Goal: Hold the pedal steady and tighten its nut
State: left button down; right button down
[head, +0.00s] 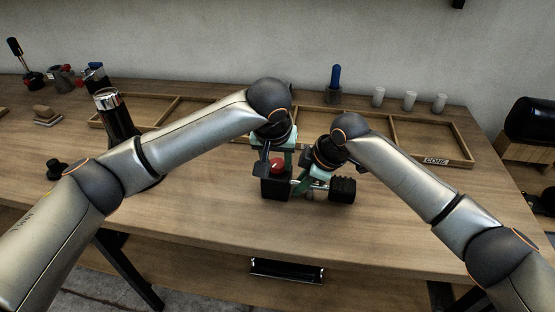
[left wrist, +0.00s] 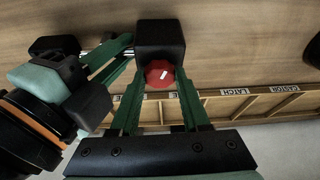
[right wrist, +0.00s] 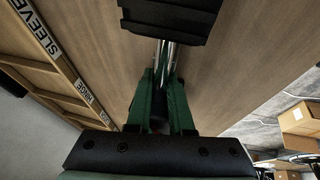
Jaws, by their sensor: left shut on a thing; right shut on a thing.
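A black block (head: 275,188) stands on the bench with a red round knob (head: 277,165) on top. A metal shaft (right wrist: 169,58) runs between the block and a ribbed black pedal (head: 342,190). My left gripper (head: 277,170) comes down from above, its fingers on both sides of the red knob, which also shows in the left wrist view (left wrist: 160,73). I cannot tell which part is the nut.
A shallow wooden tray (head: 400,152) with labelled compartments lies behind. A blue-handled tool (head: 336,80) in a holder and several pale cylinders (head: 378,97) stand beyond it. A dark bottle (head: 113,112) is behind my left arm. The front of the bench is mostly clear.

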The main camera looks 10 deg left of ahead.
pick_arm(q)
jog(key=m+h, duration=0.1)
jog(key=m, duration=0.2)
jog(key=shift+a+m, duration=0.15)
jog(key=shift+m, duration=0.25)
jog(key=m+h, duration=0.1)
jog(key=m, duration=0.2)
jog(key=shift+w+a+g+h, duration=0.1)
jog(key=shift+a+g+h, duration=0.05)
jog(key=shift+g+h, duration=0.2)
pick_arm(e)
jog(key=shift+w, duration=0.1)
pick_arm(q)
jog(key=m+g, duration=0.1)
jog(key=m, duration=0.2)
jog(key=m+g+h, duration=0.1)
jog(key=m, duration=0.2)
jog(key=shift+w+a+m+h, duration=0.15)
jog(key=shift+w+m+h, duration=0.1)
jog(key=shift+m, duration=0.15)
pick_arm(e)
jog(key=shift+d, duration=0.1)
pick_arm(q)
jog(key=c, duration=0.7)
grip_release()
jog(key=shift+o, duration=0.2)
jog(key=v, duration=1.2)
